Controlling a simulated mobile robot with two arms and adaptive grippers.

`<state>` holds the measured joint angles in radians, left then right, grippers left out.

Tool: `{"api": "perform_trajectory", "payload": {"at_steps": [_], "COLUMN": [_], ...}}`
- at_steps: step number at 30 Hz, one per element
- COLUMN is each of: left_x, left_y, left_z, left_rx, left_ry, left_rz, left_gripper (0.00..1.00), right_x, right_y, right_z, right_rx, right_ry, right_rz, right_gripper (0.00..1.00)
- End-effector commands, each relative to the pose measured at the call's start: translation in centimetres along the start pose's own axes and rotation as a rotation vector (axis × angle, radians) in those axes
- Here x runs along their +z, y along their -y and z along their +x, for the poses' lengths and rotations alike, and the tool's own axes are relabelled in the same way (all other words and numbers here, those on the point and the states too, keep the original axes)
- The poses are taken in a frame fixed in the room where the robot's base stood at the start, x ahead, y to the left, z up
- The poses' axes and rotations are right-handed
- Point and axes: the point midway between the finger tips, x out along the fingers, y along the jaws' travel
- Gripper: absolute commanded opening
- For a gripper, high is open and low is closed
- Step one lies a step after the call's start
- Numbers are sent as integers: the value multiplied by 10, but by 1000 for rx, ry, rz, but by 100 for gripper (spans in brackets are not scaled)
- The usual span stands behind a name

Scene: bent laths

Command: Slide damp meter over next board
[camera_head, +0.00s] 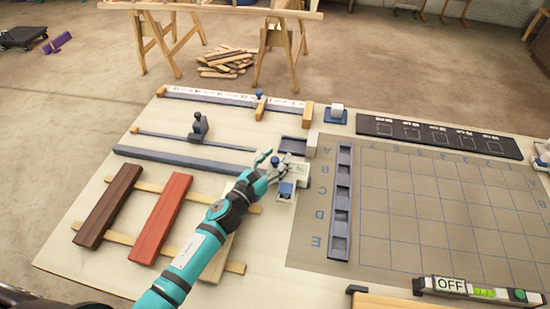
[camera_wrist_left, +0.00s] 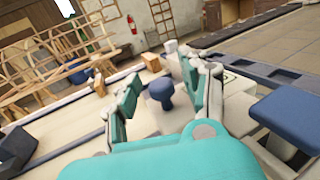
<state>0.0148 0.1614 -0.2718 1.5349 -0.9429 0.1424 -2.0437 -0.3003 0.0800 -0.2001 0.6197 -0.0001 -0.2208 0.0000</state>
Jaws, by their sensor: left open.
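My left gripper (camera_head: 269,163) is open, reaching over the back end of the board area. A blue round knob on a stem (camera_wrist_left: 160,92) stands between its spread fingers in the left wrist view, with no grip visible. A white box with a small marked face (camera_head: 298,172), perhaps the damp meter, is just right of the fingers, partly hidden. A blue-topped block (camera_head: 286,188) is in front of it. A dark brown board (camera_head: 108,206) and a red board (camera_head: 160,219) lie across two pale battens. A pale board (camera_head: 217,260) is mostly hidden under my left arm.
A blue bar (camera_head: 175,159) and a rail with a dark slider (camera_head: 199,127) lie behind the boards. A slotted blue tray (camera_head: 341,202) borders the gridded mat (camera_head: 420,205) at right. A level marked OFF (camera_head: 478,291) lies at the front right.

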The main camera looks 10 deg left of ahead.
Motion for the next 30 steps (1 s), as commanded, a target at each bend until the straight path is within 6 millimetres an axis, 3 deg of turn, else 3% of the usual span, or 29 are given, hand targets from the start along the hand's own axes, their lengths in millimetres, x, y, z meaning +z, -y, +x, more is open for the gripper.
{"api": "perform_trajectory", "payload": {"at_steps": [2, 12, 30], "left_x": [0, 0, -2], "left_y": [0, 0, 1], "left_z": [0, 0, -2], "left_rx": [0, 0, -1], "left_ry": [0, 0, -4], "left_rz": [0, -1, -2], "left_gripper": [44, 0, 0], "right_x": [0, 0, 0], "right_y": [0, 0, 0], "right_z": [0, 0, 0], "right_rx": [0, 0, 0], "right_ry": [0, 0, -1], "right_rz": [0, 1, 1], "right_gripper": [40, 40, 40]}}
